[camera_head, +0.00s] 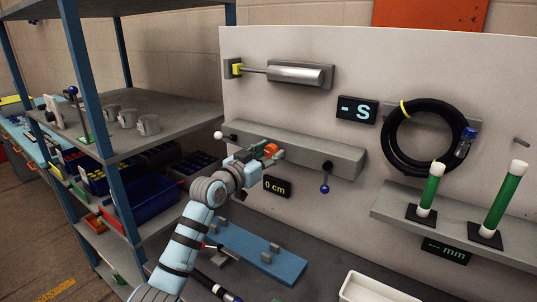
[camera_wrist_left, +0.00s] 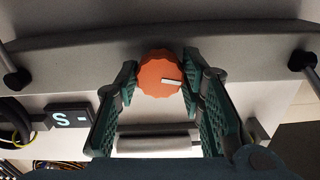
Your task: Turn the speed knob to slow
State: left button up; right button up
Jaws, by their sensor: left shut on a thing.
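The orange speed knob (camera_head: 271,149) sits on the grey beam (camera_head: 335,158) fixed to the white panel. In the left wrist view the knob (camera_wrist_left: 160,75) has a scalloped edge and a white pointer mark aimed to the right of the picture. My left gripper (camera_head: 264,154) is shut on the knob, with one green finger on each side in the left wrist view (camera_wrist_left: 159,82). My right gripper is not in view. No speed label or scale can be read around the knob.
A lever with a white ball (camera_head: 217,134) and one with a blue ball (camera_head: 324,189) flank the knob. Displays read "- S" (camera_head: 357,110) and "0 cm" (camera_head: 277,187). A cylinder (camera_head: 295,75) and a coiled black hose (camera_head: 387,138) hang on the panel. Shelves (camera_head: 150,140) stand left.

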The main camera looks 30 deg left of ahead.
pick_arm(q)
jog(key=shift+m, duration=0.4)
jog(key=m+b, duration=0.1)
jog(key=m, duration=0.2)
jog(key=m+b, duration=0.1)
jog(key=m, duration=0.2)
jog(key=shift+m, duration=0.3)
jog(key=m, duration=0.3)
jog(key=shift+f+m+b, duration=0.1)
jog(key=shift+m+b, duration=0.2)
jog(key=shift+b, duration=0.05)
jog(key=m+b, duration=0.1)
jog(key=m, duration=0.3)
jog(key=shift+m, duration=0.3)
jog(key=m+b, duration=0.1)
jog(key=m, duration=0.5)
jog(key=shift+f, duration=0.1)
jog(key=m, duration=0.5)
jog(key=shift+f+m+b, duration=0.1)
jog(key=shift+m+b, duration=0.2)
